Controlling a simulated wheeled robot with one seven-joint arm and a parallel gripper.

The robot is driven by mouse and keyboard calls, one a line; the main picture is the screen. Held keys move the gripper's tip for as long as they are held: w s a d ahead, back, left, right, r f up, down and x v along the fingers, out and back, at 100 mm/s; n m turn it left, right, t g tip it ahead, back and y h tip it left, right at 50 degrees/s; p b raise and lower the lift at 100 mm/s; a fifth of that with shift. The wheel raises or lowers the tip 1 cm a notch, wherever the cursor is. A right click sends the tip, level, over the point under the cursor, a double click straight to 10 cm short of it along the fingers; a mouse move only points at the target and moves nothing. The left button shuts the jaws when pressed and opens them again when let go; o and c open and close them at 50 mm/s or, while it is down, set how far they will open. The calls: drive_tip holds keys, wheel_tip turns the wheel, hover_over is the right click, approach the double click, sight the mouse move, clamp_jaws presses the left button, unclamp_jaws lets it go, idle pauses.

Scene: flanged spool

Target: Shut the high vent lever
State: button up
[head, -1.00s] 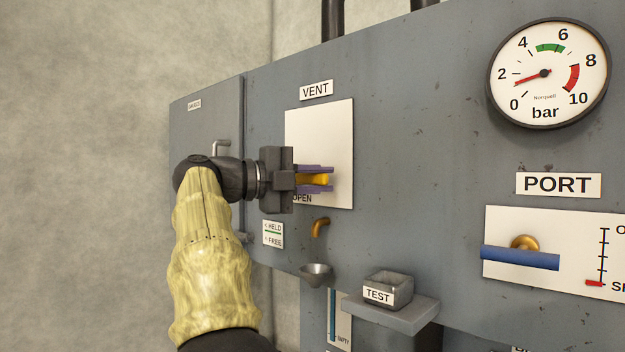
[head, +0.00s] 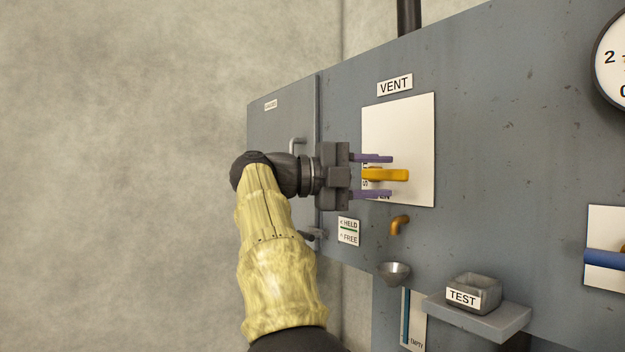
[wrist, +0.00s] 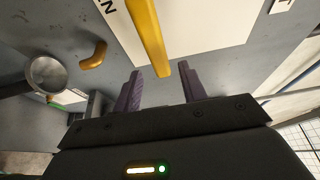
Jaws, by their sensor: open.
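The yellow vent lever (head: 400,175) sits in front of a white plate (head: 415,125) under the VENT label (head: 395,84). It lies about level in the head view, low on the plate near partly hidden lettering. My gripper (head: 388,176) is open, with one purple finger above the lever and one below, both apart from it. In the wrist view the lever (wrist: 148,35) runs down to an end between the spread fingertips (wrist: 163,75). The plate's lower left lettering is partly covered by my fingers.
A brass spout (head: 400,224) and a funnel (head: 394,270) are below the plate. A TEST cup (head: 475,291) stands on a shelf at lower right. A cabinet door with a handle (head: 297,146) is behind my wrist. Bare wall is at left.

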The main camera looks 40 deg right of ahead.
drive_tip(key=v, duration=1.3)
drive_tip(key=shift+w, duration=0.1)
